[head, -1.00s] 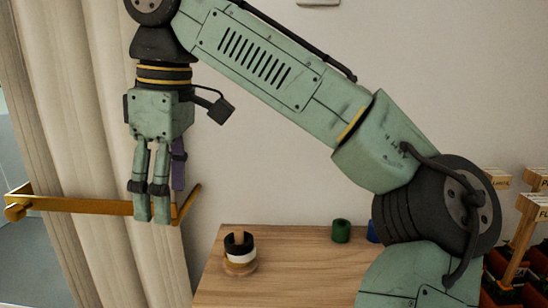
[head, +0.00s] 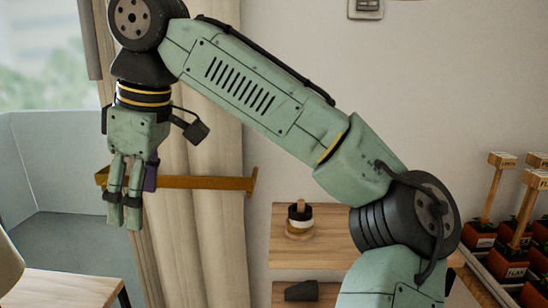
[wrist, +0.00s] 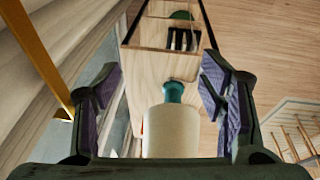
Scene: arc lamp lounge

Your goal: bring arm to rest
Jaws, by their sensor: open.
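My gripper (head: 124,225) hangs pointing down from the raised green arm, at the left of the head view. It is in front of the curtain and brass bar and appears empty. In the wrist view my gripper (wrist: 160,105) has its two purple-padded fingers spread wide. A pale cylinder with a teal neck (wrist: 172,135) shows between them in that picture. I cannot tell how far beyond the fingers it is.
A brass bar (head: 205,183) crosses the curtain (head: 205,110). A wooden shelf (head: 335,250) carries a black-and-white ringed object (head: 300,221). Potted plants with signs (head: 508,265) stand at right. A table (head: 60,288) is at lower left.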

